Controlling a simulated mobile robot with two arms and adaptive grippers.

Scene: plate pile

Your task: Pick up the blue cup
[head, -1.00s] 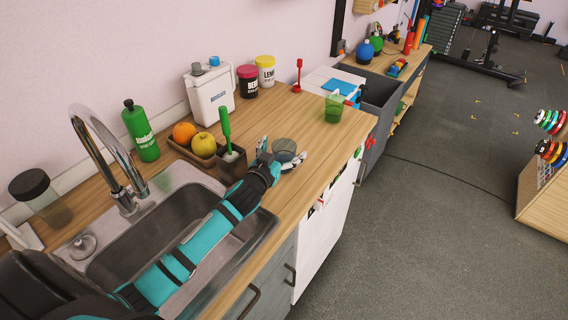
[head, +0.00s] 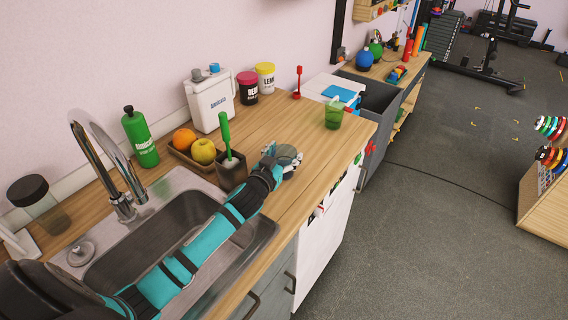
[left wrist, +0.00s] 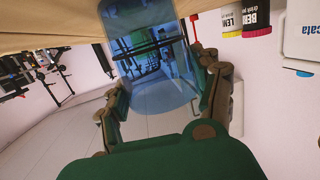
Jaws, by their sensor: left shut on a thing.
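The blue cup (head: 287,154) is see-through and stands on the wooden counter, right of the brush holder. In the left wrist view the cup (left wrist: 150,55) is clear blue and sits between the two fingers. My left gripper (head: 283,163) is shut on the cup, with a finger on either side of it; it also shows in the left wrist view (left wrist: 160,95). In the head view my gripper partly hides the cup. Whether the cup's base touches the counter is hard to tell. My right gripper is not in view.
A green cup (head: 333,114) stands farther right on the counter. A dark holder with a green brush (head: 226,135) is close on the left of my gripper. Behind are a fruit tray, white container (head: 211,100) and two jars. The sink (head: 190,235) lies under my arm.

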